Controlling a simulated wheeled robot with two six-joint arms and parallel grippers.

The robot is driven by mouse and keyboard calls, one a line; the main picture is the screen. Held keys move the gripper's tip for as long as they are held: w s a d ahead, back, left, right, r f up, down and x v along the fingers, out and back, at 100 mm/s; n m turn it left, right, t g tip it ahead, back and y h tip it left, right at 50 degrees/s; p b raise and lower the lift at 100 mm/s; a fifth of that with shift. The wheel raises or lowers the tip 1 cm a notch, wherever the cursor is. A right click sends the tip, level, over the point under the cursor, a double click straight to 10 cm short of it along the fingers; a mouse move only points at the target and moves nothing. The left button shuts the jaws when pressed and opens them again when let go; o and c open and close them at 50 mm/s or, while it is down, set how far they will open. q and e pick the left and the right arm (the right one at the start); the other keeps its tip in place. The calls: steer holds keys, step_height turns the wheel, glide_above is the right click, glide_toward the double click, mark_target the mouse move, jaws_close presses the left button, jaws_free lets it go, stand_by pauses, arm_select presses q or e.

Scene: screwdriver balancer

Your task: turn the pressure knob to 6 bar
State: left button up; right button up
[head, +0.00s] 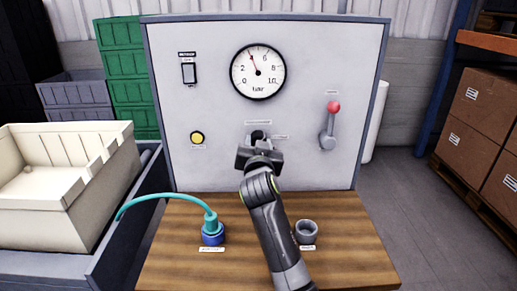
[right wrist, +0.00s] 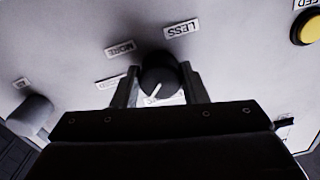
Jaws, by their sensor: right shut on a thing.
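The black pressure knob (head: 258,134) sits low in the middle of the upright panel, mostly hidden behind my right gripper (head: 259,145) in the head view. In the right wrist view the knob (right wrist: 158,70) lies between the two fingers of my right gripper (right wrist: 162,84), which is shut on it. A white pointer line shows on the knob's face. Labels MORE (right wrist: 120,49) and LESS (right wrist: 182,29) are beside it. The round gauge (head: 258,72) above has a 0 to 10 scale. Its red needle points up and slightly left, near 4. My left gripper is not in view.
The panel also holds a rocker switch (head: 189,73), a yellow button (head: 197,137) and a red-tipped lever (head: 329,125). On the wooden table (head: 180,245) stand a blue fitting with a teal hose (head: 212,232) and a grey cup-like socket (head: 306,232). A cream crate (head: 60,185) is at left.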

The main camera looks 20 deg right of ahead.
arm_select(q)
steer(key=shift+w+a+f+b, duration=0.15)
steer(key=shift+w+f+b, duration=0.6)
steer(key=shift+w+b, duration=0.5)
arm_select(e)
steer(key=shift+a+m, duration=0.1)
steer(key=shift+m, duration=4.8)
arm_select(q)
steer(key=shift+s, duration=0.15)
arm_select(e)
steer(key=shift+r, duration=0.1)
steer(key=o, duration=1)
